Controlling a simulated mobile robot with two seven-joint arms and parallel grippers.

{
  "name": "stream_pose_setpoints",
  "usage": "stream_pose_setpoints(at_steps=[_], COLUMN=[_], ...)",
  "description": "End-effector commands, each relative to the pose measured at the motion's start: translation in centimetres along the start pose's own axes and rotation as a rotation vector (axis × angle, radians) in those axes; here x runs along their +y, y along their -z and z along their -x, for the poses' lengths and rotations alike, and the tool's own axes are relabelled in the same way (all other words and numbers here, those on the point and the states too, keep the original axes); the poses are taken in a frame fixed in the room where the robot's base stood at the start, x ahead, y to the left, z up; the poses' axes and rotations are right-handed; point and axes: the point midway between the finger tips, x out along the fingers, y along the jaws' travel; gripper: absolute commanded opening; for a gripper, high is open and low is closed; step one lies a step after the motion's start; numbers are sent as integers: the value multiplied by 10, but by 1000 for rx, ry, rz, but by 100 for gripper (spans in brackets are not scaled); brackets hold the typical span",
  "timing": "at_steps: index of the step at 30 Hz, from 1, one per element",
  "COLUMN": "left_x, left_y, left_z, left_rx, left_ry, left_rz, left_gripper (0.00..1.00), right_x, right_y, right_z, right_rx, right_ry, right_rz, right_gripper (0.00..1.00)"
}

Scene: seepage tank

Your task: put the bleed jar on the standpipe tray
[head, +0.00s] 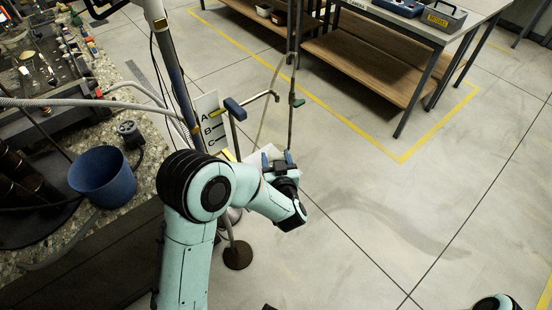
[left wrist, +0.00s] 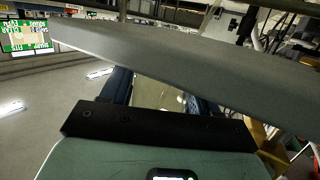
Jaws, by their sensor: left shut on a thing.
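My left gripper (head: 277,158) reaches out beside the bench, its two blue fingers upright near the pipes. In the left wrist view the fingers (left wrist: 160,92) are shut on a pale, see-through thing (left wrist: 158,96), which I take to be the bleed jar. The head view does not show the jar clearly. A pale flat plate (head: 258,153), probably the standpipe tray, shows just behind and left of the gripper. A grey slab (left wrist: 190,65), likely the same tray, crosses close over the fingers in the left wrist view. I cannot tell whether jar and tray touch. My right gripper is out of view.
A blue bucket (head: 103,177) stands on the speckled bench at the left. Thin upright pipes with a green valve (head: 297,102), a blue handle (head: 234,108) and an A-B-C board (head: 209,122) crowd the gripper. A wooden-shelved table (head: 370,62) stands behind. The floor at right is clear.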

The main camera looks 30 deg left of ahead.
Motion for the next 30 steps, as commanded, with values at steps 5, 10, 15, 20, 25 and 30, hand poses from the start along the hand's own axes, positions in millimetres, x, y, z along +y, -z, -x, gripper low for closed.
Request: stream_pose_setpoints(at_steps=[5,10,15,20,25,30], left_x=[0,0,0,1,1,2], left_y=[-3,-3,-1,1,0,0], left_z=[-1,0,0,15,52,88], left_rx=[0,0,0,0,-1,-1], left_ry=[0,0,0,-5,-6,-7], left_rz=[-1,-1,-1,0,-2,-2], left_gripper=[83,86,86,86,86,86], right_x=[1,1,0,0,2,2], right_y=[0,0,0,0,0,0], right_z=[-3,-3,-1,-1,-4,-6], right_rx=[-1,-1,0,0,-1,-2], right_ry=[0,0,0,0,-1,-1], right_rz=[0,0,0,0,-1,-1], right_gripper=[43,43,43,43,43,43])
